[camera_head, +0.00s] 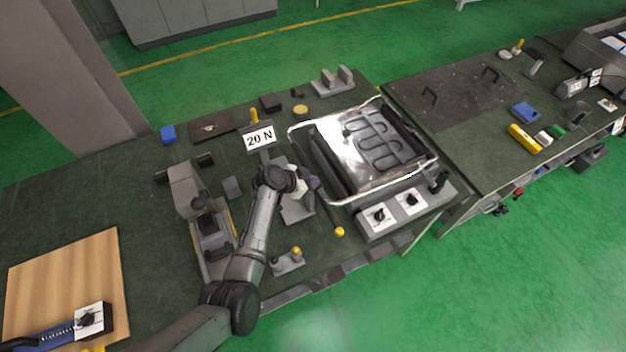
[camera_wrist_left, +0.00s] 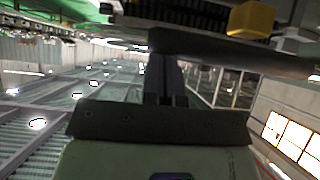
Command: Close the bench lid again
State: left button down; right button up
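My left gripper (camera_head: 305,186) is at the upper end of a dark lever with a yellow ball tip (camera_head: 340,232), left of the heating unit (camera_head: 367,148). In the left wrist view its fingers (camera_wrist_left: 170,75) are close together, and a dark bar (camera_wrist_left: 235,55) crosses at their tips. I cannot tell whether they grip it. On the right bench, a dark flat panel with two handles (camera_head: 465,95) lies level with the top; it looks like the bench lid. No gripper is near it. My right gripper is not in view.
A chrome rail (camera_head: 428,170) surrounds the heating unit. Two knobs (camera_head: 395,208) are on its front. A "20 N" sign (camera_head: 259,138) stands behind my gripper. A blue box (camera_head: 525,112) and a yellow block (camera_head: 523,138) lie right of the panel. A wooden board (camera_head: 70,270) is front left.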

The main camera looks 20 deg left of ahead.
pick_arm(q)
jog(key=shift+s+a+f, duration=0.15)
jog(key=shift+f, duration=0.45)
jog(key=shift+s+a+f, duration=0.1)
jog(key=shift+s+f, duration=0.05)
jog(key=shift+f, duration=0.4)
jog(key=w+r+v, duration=0.1)
jog(key=v, duration=1.1)
jog(key=shift+s+r, duration=0.2)
jog(key=shift+r, duration=0.05)
jog(key=shift+d, duration=0.1)
